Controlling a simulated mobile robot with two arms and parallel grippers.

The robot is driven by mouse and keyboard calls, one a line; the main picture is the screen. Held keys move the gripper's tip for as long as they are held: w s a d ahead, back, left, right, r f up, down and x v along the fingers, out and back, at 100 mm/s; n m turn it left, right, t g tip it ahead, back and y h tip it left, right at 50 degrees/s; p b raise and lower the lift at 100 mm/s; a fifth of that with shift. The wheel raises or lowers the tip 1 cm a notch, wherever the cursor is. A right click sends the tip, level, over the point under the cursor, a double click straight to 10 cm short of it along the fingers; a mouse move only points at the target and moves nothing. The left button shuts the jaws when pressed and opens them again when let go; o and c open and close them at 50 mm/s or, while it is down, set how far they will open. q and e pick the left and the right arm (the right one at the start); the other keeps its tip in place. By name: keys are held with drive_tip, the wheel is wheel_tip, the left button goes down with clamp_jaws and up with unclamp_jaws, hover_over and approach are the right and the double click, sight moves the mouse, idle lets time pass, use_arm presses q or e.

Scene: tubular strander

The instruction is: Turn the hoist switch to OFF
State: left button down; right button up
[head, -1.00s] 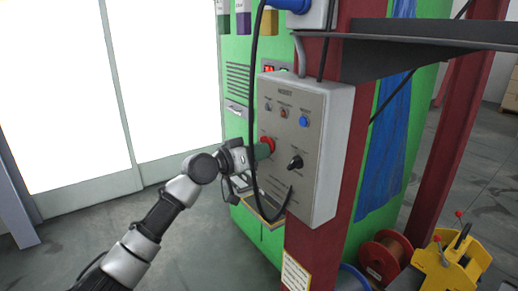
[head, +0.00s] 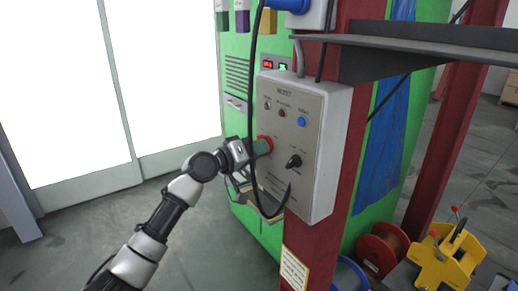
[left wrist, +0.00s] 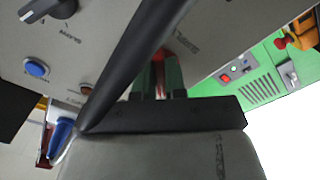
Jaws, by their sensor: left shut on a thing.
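The grey hoist panel (head: 330,140) is fixed to a red post. Its black rotary switch (head: 294,161) sits at the lower right of the panel face; a black knob (left wrist: 48,10) shows at the top left in the left wrist view. My left gripper (head: 262,147) is at the red button (head: 266,141), left of the switch. Its green fingers (left wrist: 159,78) are shut on the red button, which they partly hide. The gripper is apart from the black switch. The switch lettering is too small to read. My right gripper is not in view.
A black cable (head: 252,100) hangs in a loop close to my left gripper and crosses the left wrist view (left wrist: 135,55). A dark shelf bracket (head: 400,45) juts out at upper right. A green cabinet (head: 238,125) stands behind. Spools and a yellow device (head: 445,258) lie at lower right.

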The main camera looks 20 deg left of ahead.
use_arm(q)
drive_tip(key=shift+r, duration=0.1)
drive_tip(key=c, duration=1.2)
unclamp_jaws()
drive_tip(key=b+v, duration=0.4)
drive_tip(key=v, duration=0.7)
drive_tip(key=shift+w, duration=0.1)
